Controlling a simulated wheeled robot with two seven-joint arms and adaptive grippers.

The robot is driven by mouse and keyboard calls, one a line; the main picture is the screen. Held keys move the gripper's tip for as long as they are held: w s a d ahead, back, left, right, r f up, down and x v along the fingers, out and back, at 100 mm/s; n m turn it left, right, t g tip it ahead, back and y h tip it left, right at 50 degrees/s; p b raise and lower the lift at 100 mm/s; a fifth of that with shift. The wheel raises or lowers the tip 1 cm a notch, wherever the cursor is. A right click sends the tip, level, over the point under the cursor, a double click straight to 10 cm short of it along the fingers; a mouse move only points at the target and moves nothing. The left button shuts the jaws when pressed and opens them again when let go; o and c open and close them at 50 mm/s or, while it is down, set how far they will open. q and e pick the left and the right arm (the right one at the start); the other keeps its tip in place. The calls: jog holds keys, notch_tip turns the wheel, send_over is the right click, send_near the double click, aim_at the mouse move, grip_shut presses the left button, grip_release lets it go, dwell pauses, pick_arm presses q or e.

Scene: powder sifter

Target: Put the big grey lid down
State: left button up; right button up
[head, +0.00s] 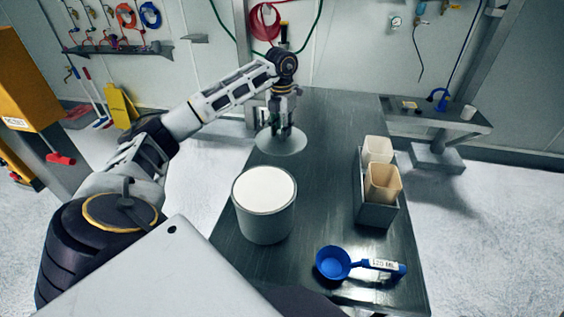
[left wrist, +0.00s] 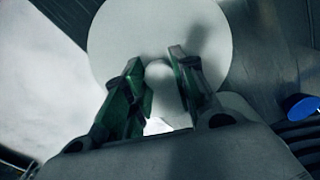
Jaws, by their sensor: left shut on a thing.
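The big grey lid (head: 281,143) is a flat round disc near the far left part of the dark table, beyond the grey tub. My left gripper (head: 281,128) is above it and shut on its knob. The left wrist view shows the lid (left wrist: 115,45) as a large pale disc with the knob between the two fingers (left wrist: 160,85). Whether the lid touches the table or hangs just above it, I cannot tell. The open grey tub (head: 265,222) stands upright nearer to me, with white powder at its top. My right gripper is not in view.
A blue scoop (head: 333,263) with a labelled handle lies at the table's near end. A grey holder (head: 376,213) with two beige containers (head: 383,183) stands on the right side. The table (head: 325,125) is clear right of the lid. Its left edge is close to the lid.

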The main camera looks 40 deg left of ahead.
aim_at(281, 144)
pick_arm(q)
jog(key=shift+f, duration=3.1)
jog(key=shift+f, duration=1.9)
jog(key=shift+f, duration=0.15)
jog(key=o, duration=1)
jog(key=shift+r, duration=6.2)
